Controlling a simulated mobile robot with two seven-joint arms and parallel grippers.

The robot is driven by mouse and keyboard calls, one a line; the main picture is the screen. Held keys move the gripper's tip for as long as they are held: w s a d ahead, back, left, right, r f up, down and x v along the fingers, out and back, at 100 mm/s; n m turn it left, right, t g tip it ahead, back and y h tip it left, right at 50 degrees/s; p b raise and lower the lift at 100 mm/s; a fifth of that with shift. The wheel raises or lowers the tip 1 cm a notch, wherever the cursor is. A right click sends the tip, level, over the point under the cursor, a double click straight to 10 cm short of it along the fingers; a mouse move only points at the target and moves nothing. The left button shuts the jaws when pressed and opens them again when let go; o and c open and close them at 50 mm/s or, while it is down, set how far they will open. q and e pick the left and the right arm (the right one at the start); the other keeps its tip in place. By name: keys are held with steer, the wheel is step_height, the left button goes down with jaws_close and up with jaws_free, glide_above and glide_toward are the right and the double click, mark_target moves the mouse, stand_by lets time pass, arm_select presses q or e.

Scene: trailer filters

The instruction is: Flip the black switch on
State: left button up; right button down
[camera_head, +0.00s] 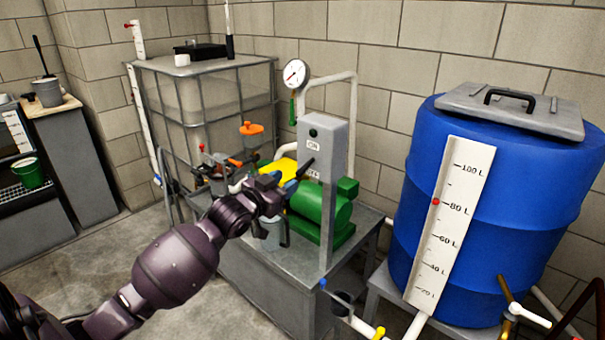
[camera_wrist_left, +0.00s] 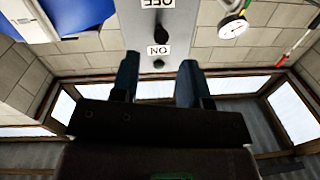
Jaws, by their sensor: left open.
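A grey upright panel (camera_head: 336,150) carries an ON label (camera_head: 313,146) and, lower down, an OFF label (camera_head: 313,173) partly hidden by my gripper. In the left wrist view the panel is upside down, with the black switch (camera_wrist_left: 162,32) between the OFF label (camera_wrist_left: 158,3) and the ON label (camera_wrist_left: 158,50). The switch's exact tilt is hard to tell. A small dark knob (camera_wrist_left: 158,64) sits beyond the ON label. My left gripper (camera_head: 296,178) is open and empty in front of the panel's lower part. Its fingers (camera_wrist_left: 158,82) are spread, apart from the switch in the wrist view.
A green motor (camera_head: 322,212) sits on a grey metal stand (camera_head: 262,283) beneath the panel. A pressure gauge (camera_head: 296,73) is behind it. A large blue barrel (camera_head: 540,190) stands at the right and a caged tank (camera_head: 205,105) at the back left. Pipes and valves crowd the stand.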

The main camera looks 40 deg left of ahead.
mark_target(297, 176)
arm_select(q)
steer(key=w+b, duration=0.1)
steer(key=w, duration=0.5)
steer(key=shift+f, duration=0.2)
steer(key=shift+w+r, duration=0.15)
steer(key=shift+w, duration=0.5)
jaws_close()
